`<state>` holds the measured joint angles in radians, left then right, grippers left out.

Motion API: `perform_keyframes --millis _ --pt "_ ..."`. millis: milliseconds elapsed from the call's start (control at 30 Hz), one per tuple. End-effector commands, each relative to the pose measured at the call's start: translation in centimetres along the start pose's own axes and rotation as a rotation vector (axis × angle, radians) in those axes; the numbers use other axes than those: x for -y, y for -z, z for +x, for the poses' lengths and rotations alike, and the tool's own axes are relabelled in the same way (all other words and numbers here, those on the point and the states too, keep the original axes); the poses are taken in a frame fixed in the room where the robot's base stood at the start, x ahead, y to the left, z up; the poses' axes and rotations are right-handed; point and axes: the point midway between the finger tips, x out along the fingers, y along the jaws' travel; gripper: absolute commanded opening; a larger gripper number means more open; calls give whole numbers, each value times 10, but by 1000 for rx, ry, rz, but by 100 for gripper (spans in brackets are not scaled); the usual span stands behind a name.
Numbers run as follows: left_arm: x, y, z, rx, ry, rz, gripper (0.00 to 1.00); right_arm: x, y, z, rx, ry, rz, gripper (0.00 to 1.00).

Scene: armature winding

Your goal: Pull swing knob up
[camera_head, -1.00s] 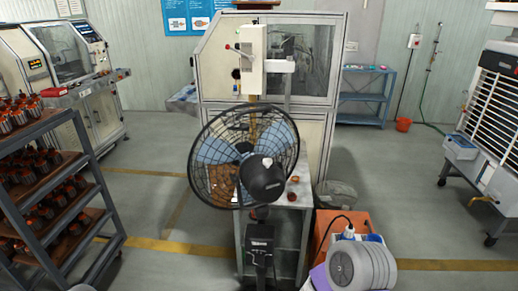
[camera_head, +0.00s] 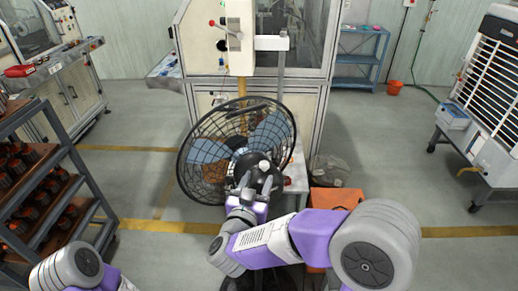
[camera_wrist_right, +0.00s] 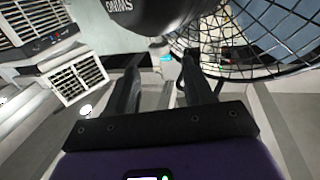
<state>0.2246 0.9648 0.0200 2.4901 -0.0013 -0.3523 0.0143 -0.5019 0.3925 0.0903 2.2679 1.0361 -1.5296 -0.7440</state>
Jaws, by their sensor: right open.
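The black pedestal fan stands in the middle of the head view, with a round wire cage (camera_head: 208,180) and a dark motor housing (camera_head: 254,162). A small pale swing knob (camera_head: 265,165) sits on top of the housing. My right gripper (camera_head: 257,184) is open behind the housing, its fingertips close to the knob. In the right wrist view, the housing (camera_wrist_right: 160,12) bears white lettering, and a pale knob-like part (camera_wrist_right: 160,47) shows beyond the gap between my open fingers (camera_wrist_right: 162,72). Contact cannot be told. My left arm shows at the lower left; its gripper is out of view.
The fan cage (camera_wrist_right: 265,35) lies close to the right finger in the wrist view. A winding machine (camera_head: 300,50) stands behind the fan. An orange box (camera_head: 335,197) is at its right, partly behind my right arm. A rack of armatures (camera_head: 70,165) stands at left.

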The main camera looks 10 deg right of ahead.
Motion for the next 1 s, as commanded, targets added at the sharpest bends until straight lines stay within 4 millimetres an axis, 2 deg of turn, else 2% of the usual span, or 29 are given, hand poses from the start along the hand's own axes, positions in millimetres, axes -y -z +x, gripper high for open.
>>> perform_keyframes --millis 167,500,633,900,1000 --pt "0 0 -1 1 0 0 43 -1 -1 16 1 -3 0 52" --pt "-1 0 -2 1 0 0 43 0 -1 66 2 -1 0 52" --pt "-1 0 -2 0 0 0 43 0 -1 74 1 -1 0 52" --pt "-1 0 -2 0 0 0 43 0 -1 76 1 1 0 52" --pt "-1 0 -2 0 0 0 43 0 -1 76 1 1 0 38"
